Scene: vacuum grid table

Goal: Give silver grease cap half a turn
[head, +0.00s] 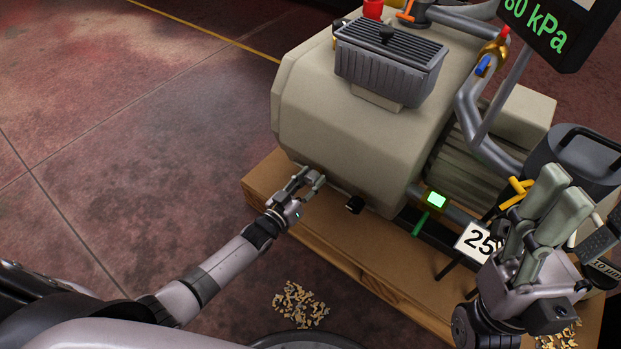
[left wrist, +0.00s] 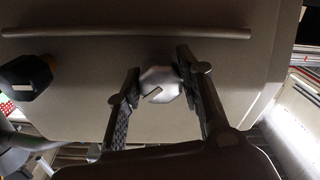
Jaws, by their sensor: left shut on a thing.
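The silver grease cap (left wrist: 160,84) is a small rounded metal cap with a dark slot, on the underside of the beige pump housing (head: 345,130). In the left wrist view it sits between the two fingers of my left gripper (left wrist: 157,88), which is shut on it. In the head view my left gripper (head: 312,182) is at the lower front edge of the housing, and its fingers hide the cap. My right gripper (head: 556,203) is held up at the right, away from the cap. Its two pads stand close together, and I cannot tell if they are open.
A black knob (head: 354,205) sticks out right of the cap. The pump stands on a wooden base (head: 262,187). Wood chips (head: 300,305) lie on the floor; the floor at left is clear.

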